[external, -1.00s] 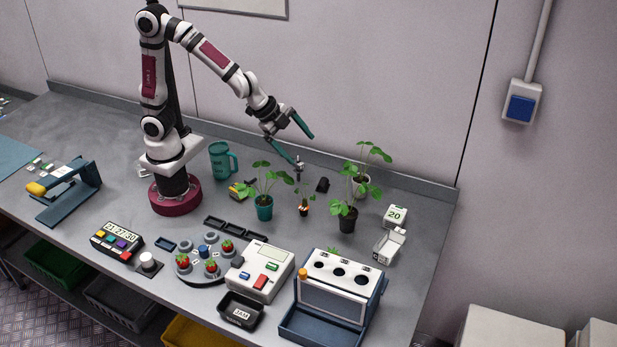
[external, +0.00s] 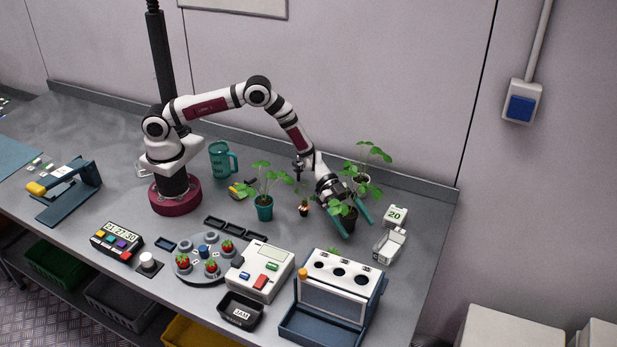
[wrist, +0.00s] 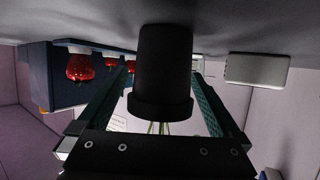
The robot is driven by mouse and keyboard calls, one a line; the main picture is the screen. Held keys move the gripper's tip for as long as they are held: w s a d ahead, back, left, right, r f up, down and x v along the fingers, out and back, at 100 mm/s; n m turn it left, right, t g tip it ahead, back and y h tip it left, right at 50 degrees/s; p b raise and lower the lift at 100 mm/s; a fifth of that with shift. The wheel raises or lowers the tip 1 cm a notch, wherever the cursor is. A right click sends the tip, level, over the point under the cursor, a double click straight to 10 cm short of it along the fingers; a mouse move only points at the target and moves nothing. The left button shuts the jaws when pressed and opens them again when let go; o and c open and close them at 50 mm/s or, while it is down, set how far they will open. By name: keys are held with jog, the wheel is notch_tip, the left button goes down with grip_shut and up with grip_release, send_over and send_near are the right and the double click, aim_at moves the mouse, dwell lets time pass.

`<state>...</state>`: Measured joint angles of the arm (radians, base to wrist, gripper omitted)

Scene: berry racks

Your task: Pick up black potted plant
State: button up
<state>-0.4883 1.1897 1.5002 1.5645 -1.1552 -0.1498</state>
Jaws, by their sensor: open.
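The black potted plant (external: 350,222) stands on the bench in the external view, its pot and leaves partly covered by my gripper. My gripper (external: 357,228) is open and low, with one teal finger on each side of the black pot. In the wrist view the black pot (wrist: 162,70) appears upside down in the middle, between the two teal fingers of my gripper (wrist: 168,90). The pot looks upright on the bench. I cannot tell whether either finger touches it.
A blue-white rack (external: 338,285) stands in front.

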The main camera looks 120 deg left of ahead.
jog(key=c, duration=1.4)
jog(key=shift+r, duration=0.1)
